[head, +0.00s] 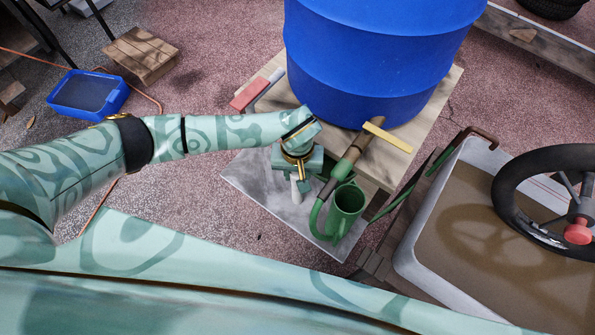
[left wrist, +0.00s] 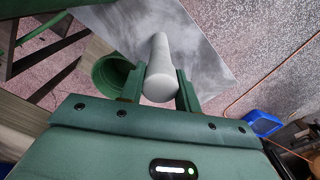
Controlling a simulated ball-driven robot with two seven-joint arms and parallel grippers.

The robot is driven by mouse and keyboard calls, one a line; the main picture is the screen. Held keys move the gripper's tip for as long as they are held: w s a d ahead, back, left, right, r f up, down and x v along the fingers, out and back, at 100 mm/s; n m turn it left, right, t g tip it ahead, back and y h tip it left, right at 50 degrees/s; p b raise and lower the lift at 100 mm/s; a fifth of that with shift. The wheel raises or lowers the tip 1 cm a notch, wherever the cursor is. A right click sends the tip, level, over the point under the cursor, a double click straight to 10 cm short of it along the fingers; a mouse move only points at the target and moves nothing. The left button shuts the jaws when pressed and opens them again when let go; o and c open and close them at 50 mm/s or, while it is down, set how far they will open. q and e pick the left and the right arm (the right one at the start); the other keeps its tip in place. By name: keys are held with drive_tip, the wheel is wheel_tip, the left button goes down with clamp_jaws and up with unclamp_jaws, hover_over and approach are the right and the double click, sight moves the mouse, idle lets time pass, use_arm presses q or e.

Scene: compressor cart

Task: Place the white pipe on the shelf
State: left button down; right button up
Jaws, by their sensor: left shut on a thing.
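My left gripper (head: 297,178) points down in the head view, just in front of the wooden stand under the blue barrel. It is shut on the white pipe (head: 295,190), which shows only in part below the jaws. In the left wrist view the white pipe (left wrist: 160,55) sits between the two fingers (left wrist: 160,85) and extends away from me over a grey metal surface. This flat grey surface (head: 248,180) lies low beside the stand and looks like the shelf. I cannot tell whether the pipe touches it. My right gripper is not in view.
A green cup (head: 347,207) with a green hose stands close right of the gripper. The blue barrel (head: 375,60) is behind, with a tap with a yellow handle (head: 387,137). A grey tub (head: 420,265) and steering wheel (head: 510,215) are right. The grey surface's left part is clear.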

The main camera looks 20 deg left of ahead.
use_arm(q)
drive_tip(key=c, duration=1.3)
unclamp_jaws()
drive_tip(key=shift+f, duration=0.1)
drive_tip(key=shift+o, duration=1.4)
drive_tip(key=shift+r, duration=0.4)
wheel_tip(320, 180, up, 12)
drive_tip(key=p, duration=0.3)
drive_tip(key=shift+f, duration=0.25)
